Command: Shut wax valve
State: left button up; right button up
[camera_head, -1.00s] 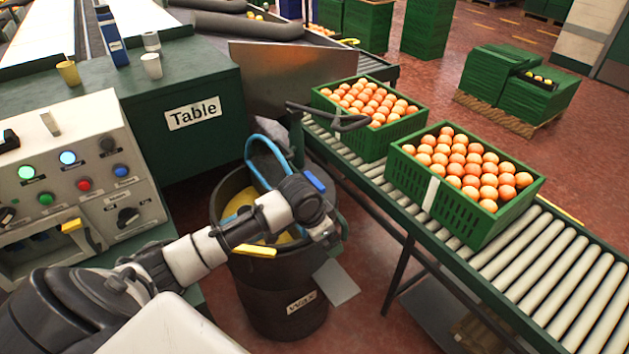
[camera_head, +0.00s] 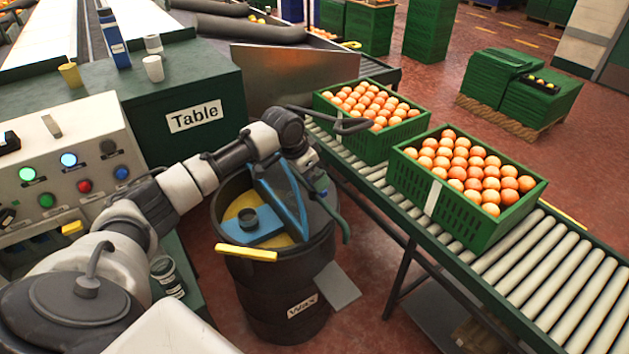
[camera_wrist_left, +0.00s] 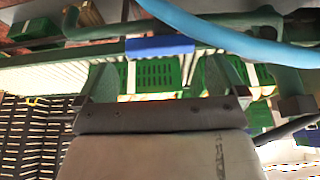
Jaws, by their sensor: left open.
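My left gripper (camera_head: 320,188) is above the barrel's right side. In the left wrist view my left gripper (camera_wrist_left: 165,72) is open, its two fingers apart. Contact cannot be told. In the head view my arm hides this handle. My right gripper is not in view.
The roller conveyor (camera_head: 540,265) runs along the right with two green crates (camera_head: 465,215) of oranges. A metal plate (camera_head: 295,75) stands behind the barrel. The green table (camera_head: 205,85) and a button panel (camera_head: 70,170) are at the left. A blue hose (camera_wrist_left: 220,35) crosses the wrist view.

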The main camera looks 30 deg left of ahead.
pick_arm(q)
jog(key=shift+x, duration=2.1)
jog(key=shift+c, duration=0.5)
jog(key=c, duration=0.5)
jog(key=shift+c, duration=0.2)
